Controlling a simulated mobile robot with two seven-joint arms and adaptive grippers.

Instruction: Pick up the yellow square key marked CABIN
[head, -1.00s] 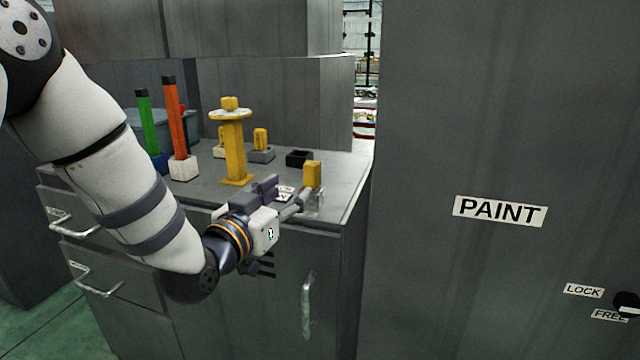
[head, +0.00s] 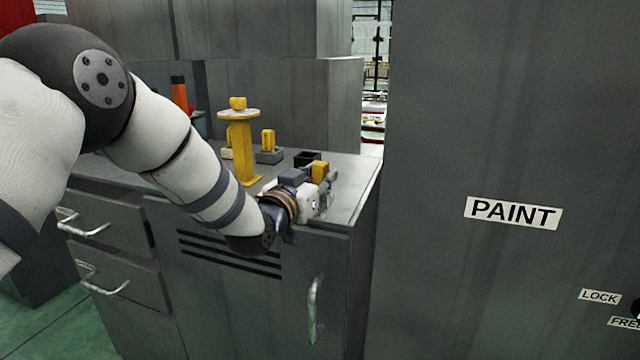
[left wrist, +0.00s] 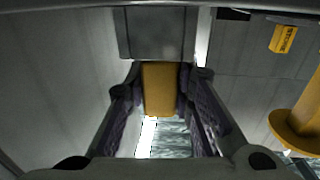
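A yellow square key (head: 320,169) stands near the right end of the grey cabinet top. Its marking is hidden, so I cannot read CABIN on it. My left gripper (head: 318,184) is around it, low over the cabinet top. In the left wrist view the same yellow key (left wrist: 160,88) fills the gap between the two dark finger pads of my left gripper (left wrist: 161,95), which appear to touch both its sides. The key shows no lift from its place. My right gripper is in neither view.
A yellow post (head: 242,150) with a round flange stands left of the gripper. Another yellow key (head: 268,140) sits in a grey holder behind, beside an empty black holder (head: 306,158). A tall grey PAINT cabinet (head: 480,120) rises close on the right.

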